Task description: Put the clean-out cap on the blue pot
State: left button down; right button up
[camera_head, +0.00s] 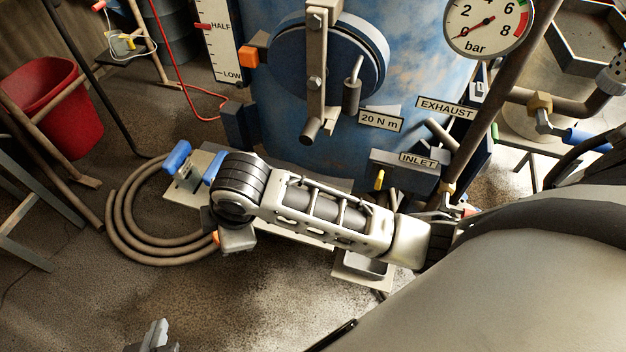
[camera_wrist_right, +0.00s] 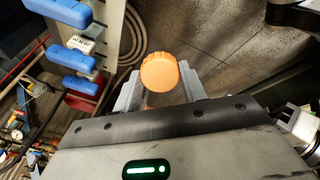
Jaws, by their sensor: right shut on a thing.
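The blue pot (camera_head: 420,65) stands upright at the top centre of the head view, with a round dark-blue cover and a clamp bar on its front. My right arm crosses in front of the pot's foot. My right gripper (camera_wrist_right: 160,88) is shut on the orange clean-out cap (camera_wrist_right: 160,72), which sits between its two fingers. In the head view only a sliver of orange (camera_head: 215,238) shows past my wrist. My left gripper (camera_head: 152,338) shows only partly at the bottom left edge, away from the pot; its jaw opening is unclear. The cap's seat on the pot is not visible.
Plates on the pot read "20 N m", "EXHAUST" and "INLET" (camera_head: 418,160). Blue-handled parts (camera_head: 177,158) stand left of my right wrist, beside a coiled hose (camera_head: 125,225). A red bucket (camera_head: 55,110) stands at left. The floor at lower left is clear.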

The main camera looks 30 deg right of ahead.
jog(key=s+d+f+n+g+h+p, duration=0.1)
jog(key=s+d+f+n+g+h, duration=0.1)
jog(key=s+d+n+g, duration=0.3)
jog(key=w+d+f, duration=0.1)
jog(key=d+f, duration=0.1)
jog(key=d, duration=0.2)
jog(key=w+d+f+m+t, duration=0.1)
jog(key=d+f, duration=0.2)
jog(key=d, duration=0.2)
jog(key=w+d+f+m, duration=0.1)
jog(key=w+d+f, duration=0.1)
jog(key=d+f, duration=0.1)
jog(key=shift+w+d+t+b, duration=0.1)
jog(key=shift+d+t+b, duration=0.25)
jog(key=shift+d, duration=0.3)
jog(key=shift+w+d+f, duration=0.15)
jog(key=shift+d+f, duration=0.15)
jog(key=shift+f, duration=0.15)
jog(key=f, duration=0.2)
jog(key=f+b, duration=0.1)
jog(key=shift+d+f, duration=0.3)
jog(key=shift+f, duration=0.05)
jog(key=o, duration=1.2)
jog(key=shift+c, duration=0.2)
jog(key=shift+r, duration=0.1)
